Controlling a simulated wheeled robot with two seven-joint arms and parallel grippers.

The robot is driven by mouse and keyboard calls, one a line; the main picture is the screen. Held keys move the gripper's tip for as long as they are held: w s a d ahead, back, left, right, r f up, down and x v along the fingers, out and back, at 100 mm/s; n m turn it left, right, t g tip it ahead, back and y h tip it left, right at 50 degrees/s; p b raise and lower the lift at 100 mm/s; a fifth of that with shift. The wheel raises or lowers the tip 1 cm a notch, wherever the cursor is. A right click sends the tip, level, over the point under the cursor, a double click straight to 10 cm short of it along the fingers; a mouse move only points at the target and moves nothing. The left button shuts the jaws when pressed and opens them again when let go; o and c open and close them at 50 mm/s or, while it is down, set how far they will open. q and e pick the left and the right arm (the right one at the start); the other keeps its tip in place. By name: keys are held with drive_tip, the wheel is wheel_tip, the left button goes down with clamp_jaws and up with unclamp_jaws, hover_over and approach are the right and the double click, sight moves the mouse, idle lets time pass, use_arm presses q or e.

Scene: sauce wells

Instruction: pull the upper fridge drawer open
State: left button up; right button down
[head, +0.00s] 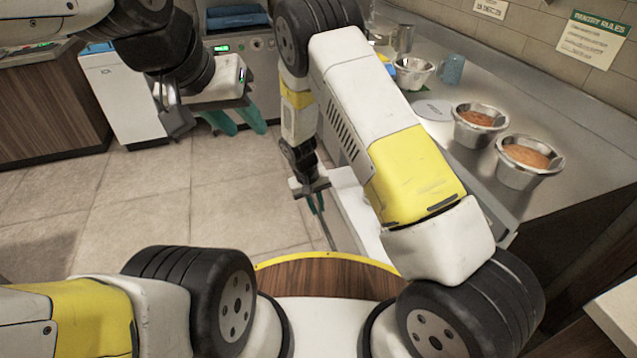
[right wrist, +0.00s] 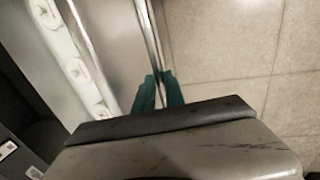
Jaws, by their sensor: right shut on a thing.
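The upper fridge drawer (head: 354,207) stands pulled out from under the counter, its pale inside showing partly behind my right arm. My right gripper (head: 318,202) points down at the drawer's outer edge, with its teal fingers shut on the drawer's handle. In the right wrist view the fingers (right wrist: 158,92) close on a thin metal bar (right wrist: 150,32) along the drawer front (right wrist: 112,35). The exact grip is small and partly hidden by the gripper body. My left gripper (head: 236,121) is raised over the floor, its teal fingers apart and empty, away from the drawer.
The steel counter (head: 580,130) above the drawer carries metal bowls of orange sauce (head: 480,122) (head: 527,158), a white-filled bowl (head: 413,72) and a blue cup (head: 452,68). A white bin (head: 122,100) stands at the back left. The tiled floor (head: 140,205) is clear.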

drive_tip(key=c, duration=1.4)
unclamp_jaws()
wheel_tip(320, 180, up, 8)
drive_tip(key=a, duration=0.1)
drive_tip(key=shift+s+a+f, duration=0.15)
drive_tip(key=shift+s+a, duration=0.05)
drive_tip(key=shift+s, duration=0.05)
